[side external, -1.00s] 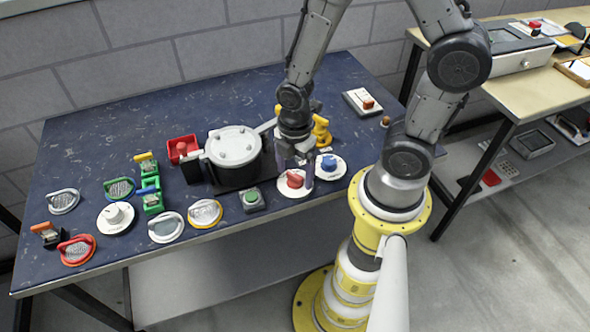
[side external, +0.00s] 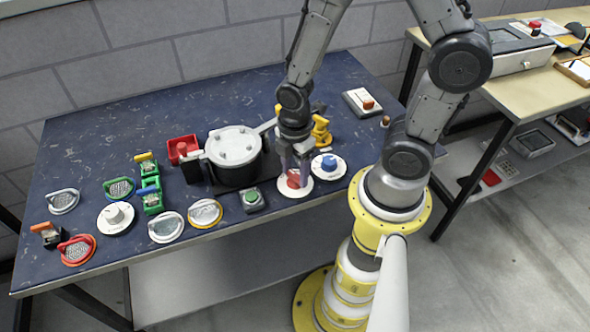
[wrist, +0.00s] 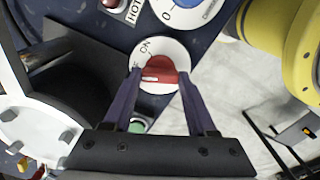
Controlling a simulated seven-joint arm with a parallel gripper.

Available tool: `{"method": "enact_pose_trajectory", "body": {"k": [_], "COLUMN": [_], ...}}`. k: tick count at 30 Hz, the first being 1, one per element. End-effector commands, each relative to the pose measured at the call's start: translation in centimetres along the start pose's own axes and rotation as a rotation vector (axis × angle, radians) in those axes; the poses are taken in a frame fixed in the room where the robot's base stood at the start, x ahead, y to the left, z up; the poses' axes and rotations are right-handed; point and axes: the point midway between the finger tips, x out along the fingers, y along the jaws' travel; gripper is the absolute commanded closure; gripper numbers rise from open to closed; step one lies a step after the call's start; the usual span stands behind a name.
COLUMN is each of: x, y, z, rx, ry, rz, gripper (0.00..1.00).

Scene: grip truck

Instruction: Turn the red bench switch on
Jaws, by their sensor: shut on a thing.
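The red bench switch is a red knob (side external: 293,181) on a white round dial (side external: 293,194) near the front edge of the blue bench. In the wrist view the red knob (wrist: 160,72) sits on its dial (wrist: 168,45), with the word ON printed at its upper left. Another label at the left is partly covered by a finger. My gripper (side external: 296,177) points down over the dial and is shut on the red knob, one finger on each side, as the wrist view also shows (wrist: 159,79). I cannot tell exactly which mark the knob points to.
A blue knob dial (side external: 328,166) stands close at the right. A green button box (side external: 253,200) is at the left, and a large black pot with a grey lid (side external: 235,146) is behind it. A yellow object (side external: 321,132) stands behind my gripper.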

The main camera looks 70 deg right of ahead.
Motion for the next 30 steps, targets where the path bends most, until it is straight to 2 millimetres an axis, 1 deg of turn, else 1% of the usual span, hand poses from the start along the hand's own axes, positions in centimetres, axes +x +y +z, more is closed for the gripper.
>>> {"method": "enact_pose_trajectory", "body": {"k": [21, 30], "x": [-0.06, -0.06], "y": [0.04, 0.05], "z": [0.02, 0.03], "rx": [0.642, 0.836], "ry": [0.000, 0.000], "rz": [0.000, 0.000], "gripper": [0.98, 0.98]}}
